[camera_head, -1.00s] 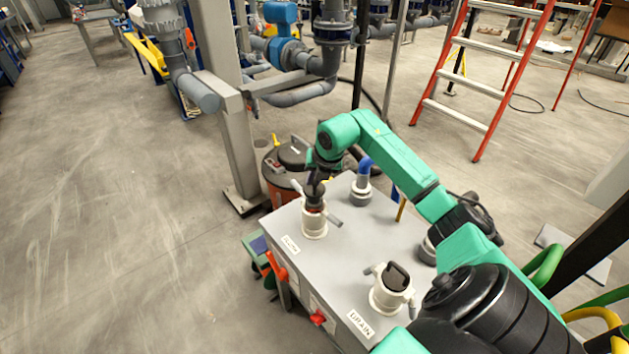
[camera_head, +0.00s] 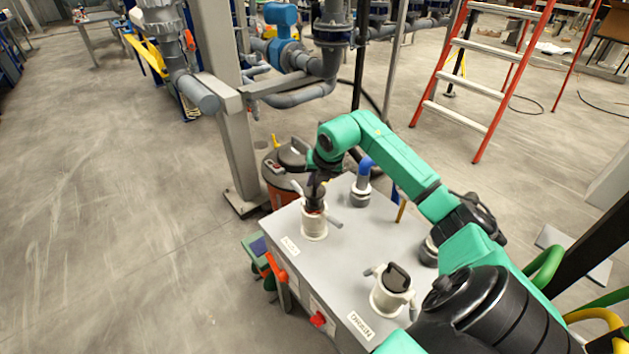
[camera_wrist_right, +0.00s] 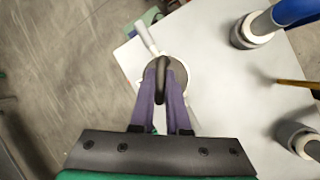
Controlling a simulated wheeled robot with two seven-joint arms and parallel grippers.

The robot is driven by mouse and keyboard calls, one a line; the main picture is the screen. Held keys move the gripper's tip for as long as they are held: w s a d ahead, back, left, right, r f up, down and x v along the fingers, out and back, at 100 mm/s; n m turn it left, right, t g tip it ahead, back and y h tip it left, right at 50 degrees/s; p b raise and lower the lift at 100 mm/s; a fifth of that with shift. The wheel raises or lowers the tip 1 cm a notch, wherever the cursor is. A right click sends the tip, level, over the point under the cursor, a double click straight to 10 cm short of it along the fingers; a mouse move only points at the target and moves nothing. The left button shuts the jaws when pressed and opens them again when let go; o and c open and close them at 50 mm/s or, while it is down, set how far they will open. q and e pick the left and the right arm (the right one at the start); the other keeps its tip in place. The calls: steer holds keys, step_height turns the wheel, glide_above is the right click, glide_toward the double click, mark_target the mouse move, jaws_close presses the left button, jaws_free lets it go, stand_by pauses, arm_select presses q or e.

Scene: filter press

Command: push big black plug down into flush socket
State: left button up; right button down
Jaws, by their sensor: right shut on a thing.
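The flush socket (camera_head: 314,225) is a white collar with side levers, standing on the grey box top beside a label that seems to read FLUSH. The big black plug (camera_wrist_right: 169,72) sits at the mouth of this socket, its black loop handle upward; how deep it sits is hard to tell. My right gripper (camera_head: 316,190) is directly above the socket, pointing down. In the right wrist view its two purple fingers (camera_wrist_right: 161,88) are closed on either side of the plug's handle. My left gripper is not in view.
A second white socket (camera_head: 392,291), by the DRAIN label, holds a black-handled plug at the front. A blue-topped pipe fitting (camera_head: 361,187) stands behind the flush socket. A red-orange drum (camera_head: 281,187) is beyond the box (camera_head: 352,258). An orange ladder (camera_head: 475,75) stands at the back.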

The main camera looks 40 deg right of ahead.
steer(key=shift+f+b, duration=1.3)
steer(key=shift+f, duration=0.35)
steer(key=c, duration=0.8)
jaws_free()
steer(key=shift+r, duration=0.1)
steer(key=shift+s+r, duration=0.25)
steer(key=shift+r, duration=0.1)
steer(key=b+v, duration=0.2)
steer(key=v, duration=1.1)
steer(key=shift+r, duration=0.3)
